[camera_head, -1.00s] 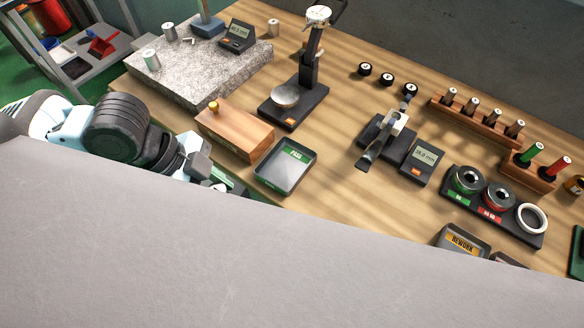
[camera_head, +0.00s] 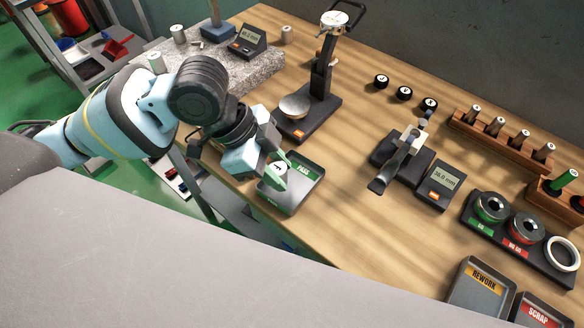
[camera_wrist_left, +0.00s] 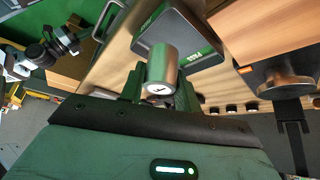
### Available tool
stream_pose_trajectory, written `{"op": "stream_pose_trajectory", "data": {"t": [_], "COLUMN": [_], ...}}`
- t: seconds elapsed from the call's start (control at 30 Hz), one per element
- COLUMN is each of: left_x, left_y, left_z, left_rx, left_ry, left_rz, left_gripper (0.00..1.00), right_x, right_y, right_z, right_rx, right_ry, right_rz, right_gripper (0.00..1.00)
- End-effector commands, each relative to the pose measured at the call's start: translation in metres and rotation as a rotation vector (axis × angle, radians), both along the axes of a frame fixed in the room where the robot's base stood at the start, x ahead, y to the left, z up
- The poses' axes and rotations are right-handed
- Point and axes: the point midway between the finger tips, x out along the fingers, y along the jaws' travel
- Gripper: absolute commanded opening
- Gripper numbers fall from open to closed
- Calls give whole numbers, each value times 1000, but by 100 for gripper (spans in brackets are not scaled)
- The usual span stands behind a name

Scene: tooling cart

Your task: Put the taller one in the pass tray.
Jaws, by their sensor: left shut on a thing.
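My left gripper (camera_head: 274,176) is shut on a silver metal cylinder (camera_head: 280,168) with a dark mark on its pale end. The cylinder also shows between the fingers in the left wrist view (camera_wrist_left: 161,71). The gripper is at the left part of the grey pass tray (camera_head: 309,190), which has a green PASS label. In the wrist view the cylinder overlaps the edge of the pass tray (camera_wrist_left: 150,30). I cannot tell whether it touches the tray floor. More silver cylinders stand on the granite plate, one at the left (camera_head: 156,63) and one farther back (camera_head: 178,34). My right gripper is out of view.
A dial gauge stand (camera_head: 320,85) stands behind the pass tray. A bench gauge with a display (camera_head: 438,186) is to the right. The rework tray (camera_head: 480,283) and scrap tray (camera_head: 540,312) are at the lower right. Bare wood lies right of the pass tray.

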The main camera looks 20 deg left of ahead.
Motion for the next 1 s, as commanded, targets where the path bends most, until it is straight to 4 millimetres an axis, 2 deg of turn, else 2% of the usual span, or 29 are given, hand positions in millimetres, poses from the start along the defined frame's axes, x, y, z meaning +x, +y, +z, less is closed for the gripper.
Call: {"op": "stream_pose_trajectory", "data": {"t": [0.13, 0.5, 0.73, 1.0], "left_x": [17, 28, 28, 28], "left_y": [-11, -17, -17, -17], "left_z": [-2, -3, -36, -38], "left_rx": [-1, -1, 1, 0], "left_ry": [0, 0, 3, -2], "left_rz": [0, 0, 1, 0], "left_gripper": [7, 7, 7, 7], "right_x": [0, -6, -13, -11], "right_y": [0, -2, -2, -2], "right_z": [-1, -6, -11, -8], "right_rx": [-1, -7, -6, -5], "right_ry": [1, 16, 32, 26], "right_rz": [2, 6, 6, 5], "right_gripper": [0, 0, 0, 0]}}
